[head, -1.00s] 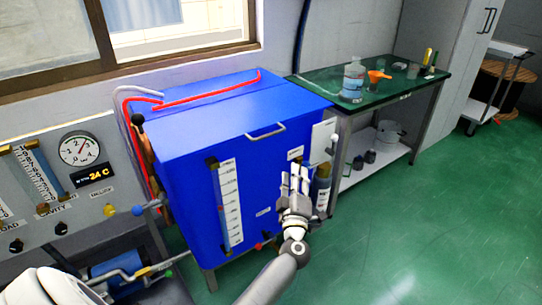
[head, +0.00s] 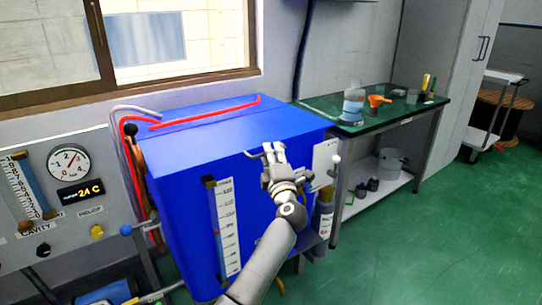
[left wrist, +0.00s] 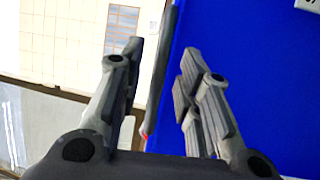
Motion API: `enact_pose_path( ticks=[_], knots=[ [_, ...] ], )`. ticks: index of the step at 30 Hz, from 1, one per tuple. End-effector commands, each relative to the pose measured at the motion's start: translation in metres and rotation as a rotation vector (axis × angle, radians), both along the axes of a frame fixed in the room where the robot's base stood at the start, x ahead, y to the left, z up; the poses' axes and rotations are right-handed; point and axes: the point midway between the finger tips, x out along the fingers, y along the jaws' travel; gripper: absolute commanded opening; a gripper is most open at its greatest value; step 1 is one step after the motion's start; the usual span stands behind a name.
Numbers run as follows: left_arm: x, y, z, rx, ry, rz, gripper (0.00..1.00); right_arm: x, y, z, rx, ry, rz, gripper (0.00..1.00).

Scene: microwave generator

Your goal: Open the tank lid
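The blue tank (head: 185,215) stands left of centre in the head view. Its flat blue lid (head: 210,140) is closed on top. A light metal handle (head: 252,154) sits at the lid's front edge, partly hidden behind my left gripper (head: 273,151). That gripper points up in front of the tank's front face, at handle height. Whether the gripper touches the handle cannot be told. My right gripper is not in view.
A red hose (head: 205,113) lies across the lid's back part. A gauge panel (head: 75,205) stands left of the tank. A green table (head: 405,112) with bottles is to the right. The green floor (head: 430,230) at right is clear.

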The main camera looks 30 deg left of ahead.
Motion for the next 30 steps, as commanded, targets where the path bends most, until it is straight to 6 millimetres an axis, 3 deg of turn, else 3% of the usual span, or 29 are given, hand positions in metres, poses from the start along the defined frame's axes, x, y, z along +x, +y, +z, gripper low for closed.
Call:
enact_pose_path(
  ticks=[6,15,23,30],
  knots=[
    [0.011,0.011,0.003,0.0,0.0,-0.001,0.32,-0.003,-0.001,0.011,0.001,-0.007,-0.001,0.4],
    [0.012,0.012,0.003,0.0,0.0,-0.001,0.32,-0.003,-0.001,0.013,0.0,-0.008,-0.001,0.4],
    [0.012,0.012,0.003,0.0,0.0,-0.001,0.0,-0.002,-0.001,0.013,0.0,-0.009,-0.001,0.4],
    [0.012,0.012,0.003,-0.001,0.001,-0.001,0.0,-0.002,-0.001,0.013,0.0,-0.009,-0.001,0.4]
  ],
)
